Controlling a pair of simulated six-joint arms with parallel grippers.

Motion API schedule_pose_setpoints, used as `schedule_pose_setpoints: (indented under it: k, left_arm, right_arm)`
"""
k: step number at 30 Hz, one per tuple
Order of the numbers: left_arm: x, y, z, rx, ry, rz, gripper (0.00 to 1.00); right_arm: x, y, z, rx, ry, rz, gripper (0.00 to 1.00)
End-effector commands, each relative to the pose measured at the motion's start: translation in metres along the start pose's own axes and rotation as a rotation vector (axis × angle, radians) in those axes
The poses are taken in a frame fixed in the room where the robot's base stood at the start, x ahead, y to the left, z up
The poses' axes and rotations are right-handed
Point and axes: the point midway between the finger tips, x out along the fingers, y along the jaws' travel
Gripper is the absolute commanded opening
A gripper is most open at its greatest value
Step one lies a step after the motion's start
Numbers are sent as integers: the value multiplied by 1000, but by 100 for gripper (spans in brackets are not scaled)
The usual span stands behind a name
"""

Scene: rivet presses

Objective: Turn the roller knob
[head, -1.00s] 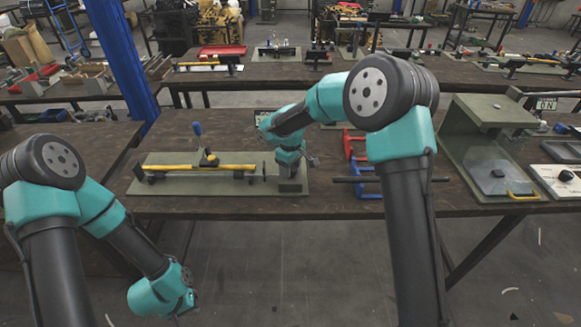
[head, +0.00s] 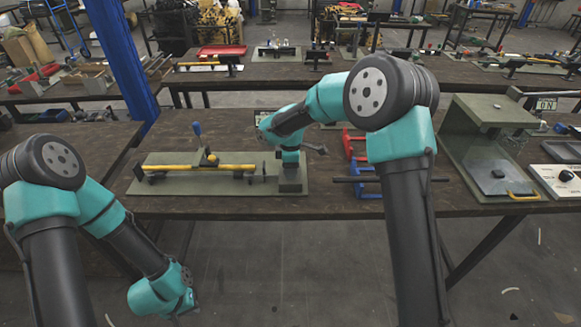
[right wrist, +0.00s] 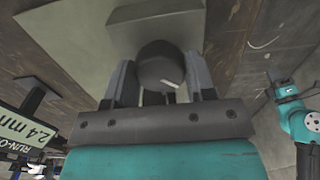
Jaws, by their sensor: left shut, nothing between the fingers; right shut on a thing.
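The roller knob (right wrist: 160,66) is dark and round with a short white mark on its face, in the right wrist view. It sits on a grey block (right wrist: 155,28), which also shows in the head view (head: 291,186). My right gripper (right wrist: 160,80) is shut on the knob, one finger on each side. In the head view my right gripper (head: 290,166) points down at the block, and the knob is hidden. A yellow rod (head: 230,167) lies across stands on the green-grey plate (head: 150,187). My left gripper (head: 178,317) is low at the bottom edge, shut and empty.
A display reading 2.4 mm (right wrist: 30,130) stands near the plate. A blue-handled piece (head: 197,129) stands behind the rod. Red (head: 352,145) and blue (head: 366,180) frames stand right of the plate, with a green press (head: 480,150) beyond. The front left table strip is clear.

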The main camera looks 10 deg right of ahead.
Motion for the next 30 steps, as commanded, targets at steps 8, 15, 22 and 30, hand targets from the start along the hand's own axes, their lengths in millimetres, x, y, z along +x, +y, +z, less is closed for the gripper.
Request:
schedule_pose_setpoints:
  k: [8, 15, 22, 30]
  left_arm:
    - [0, 0, 0, 0, 0, 0, 0]
    - [0, 0, 0, 0, 0, 0, 0]
    - [0, 0, 0, 0, 0, 0, 0]
    - [0, 0, 0, 0, 0, 0, 0]
  right_arm:
    - [0, 0, 0, -8, 1, 1, 27]
    - [0, 0, 0, -7, 0, 1, 61]
    - [0, 0, 0, -7, 0, 0, 76]
    - [-4, 0, 0, -6, 1, 2, 76]
